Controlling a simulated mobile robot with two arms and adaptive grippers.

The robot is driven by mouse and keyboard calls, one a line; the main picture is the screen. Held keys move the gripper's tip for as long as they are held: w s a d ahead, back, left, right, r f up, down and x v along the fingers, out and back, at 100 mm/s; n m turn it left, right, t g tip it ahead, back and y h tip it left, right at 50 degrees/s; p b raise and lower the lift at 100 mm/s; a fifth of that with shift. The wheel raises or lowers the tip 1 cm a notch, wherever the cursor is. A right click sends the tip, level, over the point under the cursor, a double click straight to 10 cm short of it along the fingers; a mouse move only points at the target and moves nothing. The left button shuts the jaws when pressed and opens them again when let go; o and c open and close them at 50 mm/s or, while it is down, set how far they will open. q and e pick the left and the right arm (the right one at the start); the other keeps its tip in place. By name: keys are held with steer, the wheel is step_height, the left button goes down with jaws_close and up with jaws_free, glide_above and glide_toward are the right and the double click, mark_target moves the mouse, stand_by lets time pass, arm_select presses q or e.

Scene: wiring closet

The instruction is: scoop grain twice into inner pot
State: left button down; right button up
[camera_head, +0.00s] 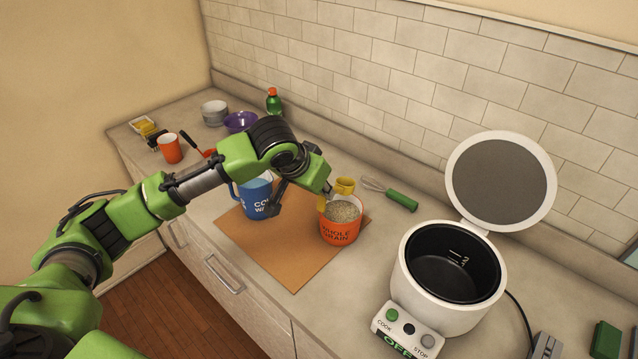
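An orange pot labelled WHOLE GRAIN (339,232) holds pale grain (342,211) and stands on a brown mat (262,250). A yellow scoop (344,186) shows at the pot's back rim, with a yellow part at the rim's left. My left gripper (272,207) hangs between the blue pitcher (257,200) and the grain pot; its fingers are small and dark, so its grip is unclear. The white cooker (412,289) stands at the right with its lid (500,182) raised. Its dark inner pot (440,276) shows level marks and no visible grain. My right gripper is out of view.
A whisk with a green handle (402,200) lies behind the grain pot. An orange mug (170,148), grey bowls (214,112), a purple bowl (240,121) and a green bottle (273,101) stand at the far left. A green block (606,341) lies right of the cooker.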

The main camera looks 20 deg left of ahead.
arm_select(q)
steer(key=shift+w+d+r+g+p, duration=0.15)
steer(key=shift+w+r+g+p, duration=0.3)
steer(key=shift+w+g+p, duration=0.25)
steer(key=shift+w+d+g+y+p, duration=0.15)
steer(key=shift+w+g+y+p, duration=0.15)
steer(key=shift+w+g+p, duration=0.25)
steer(key=f, duration=0.1)
steer(key=f+b, duration=0.1)
steer(key=shift+s+f, duration=0.2)
steer(key=shift+f, duration=0.15)
step_height(320, 180, down, 7)
steer(key=b, duration=0.2)
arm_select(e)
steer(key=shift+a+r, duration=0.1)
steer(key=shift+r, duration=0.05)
arm_select(q)
steer(key=shift+r, duration=0.1)
steer(key=shift+s, duration=0.1)
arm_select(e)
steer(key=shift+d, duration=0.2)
